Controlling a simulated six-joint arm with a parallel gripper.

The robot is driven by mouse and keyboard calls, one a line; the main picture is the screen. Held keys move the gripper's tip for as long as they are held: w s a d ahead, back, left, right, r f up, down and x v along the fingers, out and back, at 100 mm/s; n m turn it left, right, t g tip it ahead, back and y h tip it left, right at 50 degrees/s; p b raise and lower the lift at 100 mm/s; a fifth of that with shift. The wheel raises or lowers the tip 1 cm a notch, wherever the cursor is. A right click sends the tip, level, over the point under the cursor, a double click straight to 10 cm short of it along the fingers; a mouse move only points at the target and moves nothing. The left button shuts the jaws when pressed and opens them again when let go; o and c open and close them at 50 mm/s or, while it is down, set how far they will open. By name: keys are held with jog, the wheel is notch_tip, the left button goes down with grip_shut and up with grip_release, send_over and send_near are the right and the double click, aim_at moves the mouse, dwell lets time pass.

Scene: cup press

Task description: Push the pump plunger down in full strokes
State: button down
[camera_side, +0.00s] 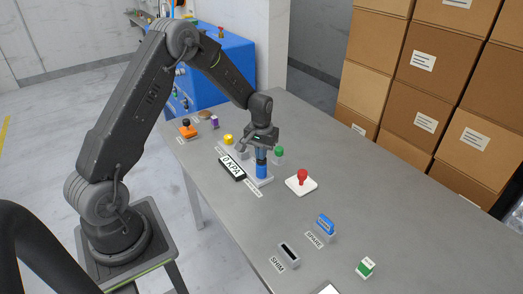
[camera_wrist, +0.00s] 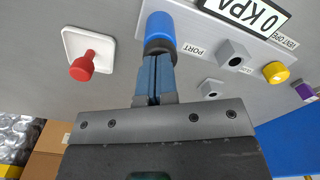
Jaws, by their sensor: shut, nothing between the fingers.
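The pump (camera_side: 262,171) is a blue cylinder with a dark top, upright on a pale base plate on the grey table. In the wrist view its blue body (camera_wrist: 160,24) and black collar (camera_wrist: 158,46) show at the top centre. My gripper (camera_side: 262,149) is above the pump, pointing down. In the wrist view my gripper (camera_wrist: 156,60) has its blue-grey fingers shut together, with nothing between them. The tips are at the dark top; I cannot tell whether they touch it. The plunger is largely hidden by the fingers. The display (camera_side: 232,166) beside the pump reads 0 KPA.
A red knob on a white plate (camera_side: 302,181) stands right of the pump. Blue and green blocks stand at the front right. Cardboard boxes (camera_side: 430,90) are stacked behind the table.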

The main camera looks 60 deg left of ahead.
jog(key=shift+r, duration=2.65)
jog(key=shift+f, duration=0.1)
jog(key=shift+f, duration=0.35)
jog(key=shift+f, duration=0.35)
jog(key=shift+f, duration=1.95)
jog(key=shift+r, duration=2.75)
